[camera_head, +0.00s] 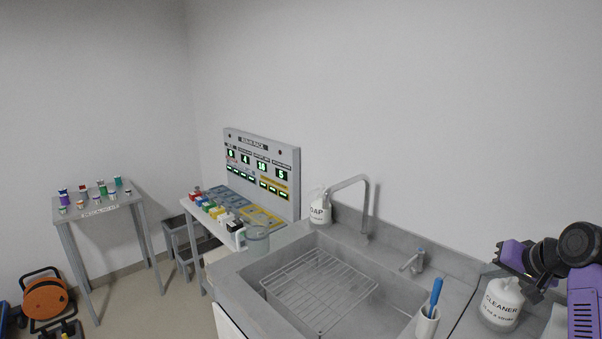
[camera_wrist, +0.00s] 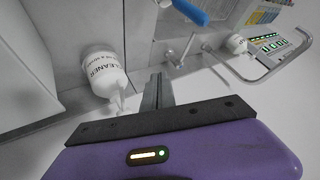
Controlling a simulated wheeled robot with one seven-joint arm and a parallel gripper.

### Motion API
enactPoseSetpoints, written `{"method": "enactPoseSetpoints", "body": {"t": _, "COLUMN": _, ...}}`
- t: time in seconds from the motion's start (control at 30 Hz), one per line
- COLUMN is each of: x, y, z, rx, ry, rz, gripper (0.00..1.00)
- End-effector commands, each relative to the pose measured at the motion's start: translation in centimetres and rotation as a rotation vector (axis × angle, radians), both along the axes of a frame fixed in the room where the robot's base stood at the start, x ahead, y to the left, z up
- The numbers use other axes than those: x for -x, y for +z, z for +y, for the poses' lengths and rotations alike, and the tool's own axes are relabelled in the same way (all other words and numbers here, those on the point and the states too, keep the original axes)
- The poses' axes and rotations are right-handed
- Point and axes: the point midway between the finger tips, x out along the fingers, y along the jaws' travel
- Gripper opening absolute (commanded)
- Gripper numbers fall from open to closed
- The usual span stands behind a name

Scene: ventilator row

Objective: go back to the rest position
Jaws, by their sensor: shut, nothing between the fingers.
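My gripper (camera_wrist: 158,92) shows in the wrist view with its two grey fingers together and nothing between them. In the head view my purple wrist and hand are at the far right, above the counter and over a white CLEANER bottle (camera_head: 502,303). That bottle is also left of my fingers in the wrist view (camera_wrist: 101,72), apart from them as far as I can see. The fingertips are hard to make out in the head view.
A sink with a wire rack (camera_head: 318,287) and tall faucet (camera_head: 365,205) lies left of my arm. A blue-handled brush (camera_head: 435,293) stands in a white holder. A SOAP bottle (camera_head: 320,209), panel (camera_head: 262,168) and small table (camera_head: 98,209) are farther left.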

Motion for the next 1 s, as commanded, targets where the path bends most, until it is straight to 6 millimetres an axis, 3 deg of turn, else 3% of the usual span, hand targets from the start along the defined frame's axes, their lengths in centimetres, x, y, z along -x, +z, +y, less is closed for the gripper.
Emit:
{"method": "enactPoseSetpoints", "body": {"t": 0.2, "x": -1.4, "y": 2.7, "z": -1.6, "rx": 0.099, "ry": -0.047, "rz": -0.168, "gripper": 0.00}}
{"method": "enactPoseSetpoints", "body": {"t": 0.47, "x": -0.7, "y": 1.9, "z": -0.9, "rx": 0.230, "ry": -0.099, "rz": -0.370, "gripper": 0.00}}
{"method": "enactPoseSetpoints", "body": {"t": 0.67, "x": 2.5, "y": -1.0, "z": 2.4, "rx": 0.335, "ry": -0.123, "rz": -0.510, "gripper": 0.00}}
{"method": "enactPoseSetpoints", "body": {"t": 1.0, "x": 11.9, "y": -5.2, "z": 9.9, "rx": 0.480, "ry": -0.112, "rz": -0.670, "gripper": 0.00}}
